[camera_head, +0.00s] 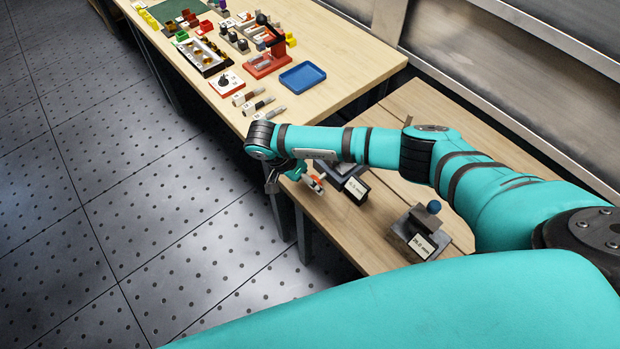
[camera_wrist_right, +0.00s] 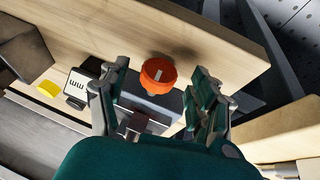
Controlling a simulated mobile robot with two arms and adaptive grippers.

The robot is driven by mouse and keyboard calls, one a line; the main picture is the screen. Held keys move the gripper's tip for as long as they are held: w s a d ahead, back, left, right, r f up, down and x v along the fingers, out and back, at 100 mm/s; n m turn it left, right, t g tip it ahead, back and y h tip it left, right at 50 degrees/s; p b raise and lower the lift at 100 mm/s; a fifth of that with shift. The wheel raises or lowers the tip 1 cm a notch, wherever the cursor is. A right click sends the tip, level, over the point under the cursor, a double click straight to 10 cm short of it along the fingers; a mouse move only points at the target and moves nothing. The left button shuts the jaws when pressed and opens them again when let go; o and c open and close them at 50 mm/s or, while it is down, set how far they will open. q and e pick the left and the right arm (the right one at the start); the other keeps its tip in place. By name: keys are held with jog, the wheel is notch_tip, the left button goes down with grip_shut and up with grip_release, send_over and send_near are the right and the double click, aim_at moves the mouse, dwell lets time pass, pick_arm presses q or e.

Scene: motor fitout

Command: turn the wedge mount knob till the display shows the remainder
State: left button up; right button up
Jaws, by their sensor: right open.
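The orange knob (camera_wrist_right: 158,75) has a pale mark on its face. It sits on a dark block at the near bench's edge and also shows small in the head view (camera_head: 317,184). My right gripper (camera_wrist_right: 160,92) is open, with one finger on each side of the knob. I see gaps on both sides, so it does not look gripped. A black-framed display (camera_head: 355,189) stands beside the knob; its number is too small to read surely. In the wrist view the display (camera_wrist_right: 77,88) shows only "mm". My left gripper is out of view.
A second display (camera_head: 422,246), seemingly "25.0 mm", stands by a grey block with a blue ball (camera_head: 433,207). The farther table holds a blue tray (camera_head: 303,77), a red stand (camera_head: 267,65) and several small parts. The floor at left is clear.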

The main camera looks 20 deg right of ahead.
jog(key=shift+x, duration=0.8)
jog(key=c, duration=1.2)
jog(key=shift+s+t+y, duration=0.1)
jog(key=shift+t+y, duration=0.3)
jog(key=shift+t, duration=0.4)
jog(key=shift+s+f+m+t+b, duration=0.15)
jog(key=shift+m+t+b, duration=0.15)
jog(key=shift+t+b, duration=0.35)
jog(key=t+y+b, duration=0.1)
jog(key=t+b, duration=0.1)
jog(key=shift+d+f+m+t+b, duration=0.1)
jog(key=shift+m+t+b, duration=0.15)
jog(key=shift+m+b, duration=0.05)
jog(key=shift+s+t+b, duration=0.1)
jog(key=shift+t+b, duration=0.3)
jog(key=shift+b, duration=0.25)
